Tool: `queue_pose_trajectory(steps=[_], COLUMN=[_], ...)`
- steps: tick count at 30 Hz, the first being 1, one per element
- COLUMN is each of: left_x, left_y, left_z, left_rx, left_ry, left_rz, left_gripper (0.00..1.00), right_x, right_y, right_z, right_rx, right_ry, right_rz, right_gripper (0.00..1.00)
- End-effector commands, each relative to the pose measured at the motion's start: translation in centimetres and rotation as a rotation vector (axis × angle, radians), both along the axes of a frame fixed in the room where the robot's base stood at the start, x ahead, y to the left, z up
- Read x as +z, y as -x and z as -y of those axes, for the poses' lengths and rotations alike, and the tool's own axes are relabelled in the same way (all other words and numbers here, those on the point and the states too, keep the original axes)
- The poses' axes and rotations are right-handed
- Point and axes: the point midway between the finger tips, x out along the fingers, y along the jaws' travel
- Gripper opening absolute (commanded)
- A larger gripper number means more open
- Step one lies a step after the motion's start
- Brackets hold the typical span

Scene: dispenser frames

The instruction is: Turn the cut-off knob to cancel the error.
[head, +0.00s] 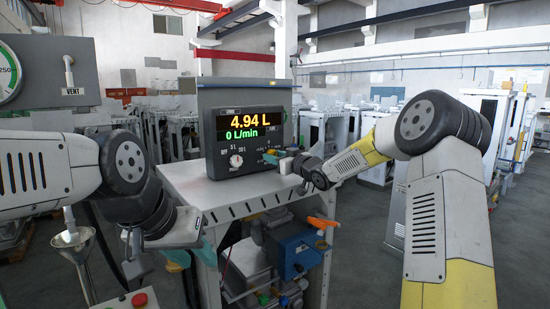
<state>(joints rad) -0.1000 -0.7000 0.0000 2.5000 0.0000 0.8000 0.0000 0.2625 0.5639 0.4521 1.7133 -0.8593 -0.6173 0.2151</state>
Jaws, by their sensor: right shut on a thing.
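The dispenser panel (249,140) stands on a metal cabinet and reads 4.94 L in orange and 0 L/min in green. Below the display is a pale round knob (236,160) with OFF and litre markings around it; its exact setting is too small to read. My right gripper (271,157) reaches in from the right to the panel's lower right. Its teal fingertips are shut on a control there, which they mostly hide. The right gripper is apart from the pale knob. My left gripper (191,258) hangs low at the cabinet's left front, its teal fingers apart and empty.
The cabinet top (190,183) is clear left of the panel. An orange-handled nozzle (322,223) and a blue pump unit (297,252) are at the cabinet's front right. A metal funnel (73,239) and a red button (139,299) are at lower left.

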Motion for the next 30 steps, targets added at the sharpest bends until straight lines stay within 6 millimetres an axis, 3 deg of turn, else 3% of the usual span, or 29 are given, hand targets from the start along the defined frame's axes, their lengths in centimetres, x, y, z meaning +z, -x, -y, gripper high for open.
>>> queue_pose_trajectory(steps=[18, 30], left_x=[0.00, 0.00], left_y=[0.00, 0.00], left_z=[0.00, 0.00], left_rx=[0.000, 0.000], left_ry=[0.000, 0.000], left_rz=[0.000, 0.000], left_gripper=[0.36, 0.36], right_x=[-0.18, -0.17], right_y=[0.03, 0.06], right_z=[0.06, 0.00], right_rx=[-0.002, -0.001], right_ry=[-0.466, -0.672], right_rz=[-0.342, -0.492], right_gripper=[0.00, 0.00])
